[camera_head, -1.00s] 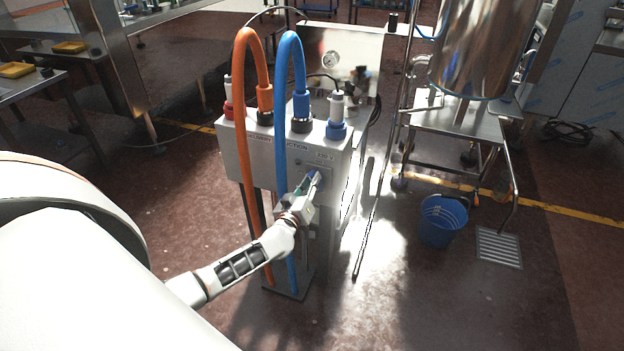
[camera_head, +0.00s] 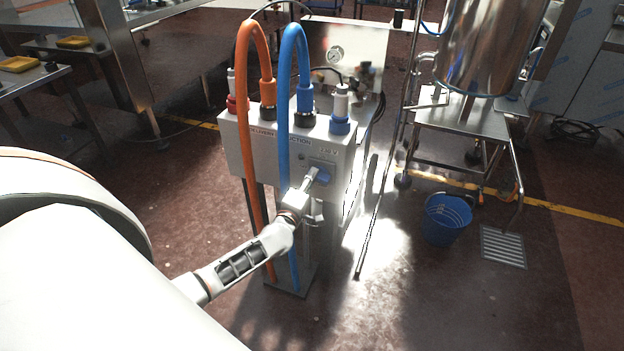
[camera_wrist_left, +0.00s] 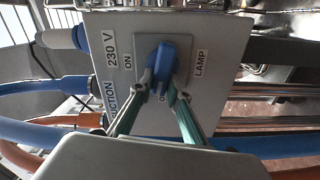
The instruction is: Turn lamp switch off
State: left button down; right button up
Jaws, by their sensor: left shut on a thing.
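The lamp switch is a blue rotary knob (camera_head: 321,175) on the front of a grey box (camera_head: 237,143). In the left wrist view the knob (camera_wrist_left: 166,54) sits on a grey plate (camera_wrist_left: 203,48) marked ON and LAMP. Its bar runs roughly up and down in that picture, the lower end by a partly hidden label starting with O. My left gripper (camera_head: 311,180) is at the knob. In the left wrist view its two fingers (camera_wrist_left: 164,88) are on either side of the knob's lower end, shut on it. My right gripper is not in view.
An orange hose (camera_head: 247,190) and a blue hose (camera_head: 283,130) loop down the box front, close to my left wrist. A blue bucket (camera_head: 447,219) and a steel stand (camera_head: 470,122) are on the right. The foreground floor is mostly clear.

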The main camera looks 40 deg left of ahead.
pick_arm(q)
jog(key=shift+f+n, duration=0.2)
jog(key=shift+n, duration=0.8)
jog(key=c, duration=1.9)
grip_release()
jog(key=shift+s, duration=0.1)
jog(key=v, duration=1.1)
jog(key=shift+s, duration=0.4)
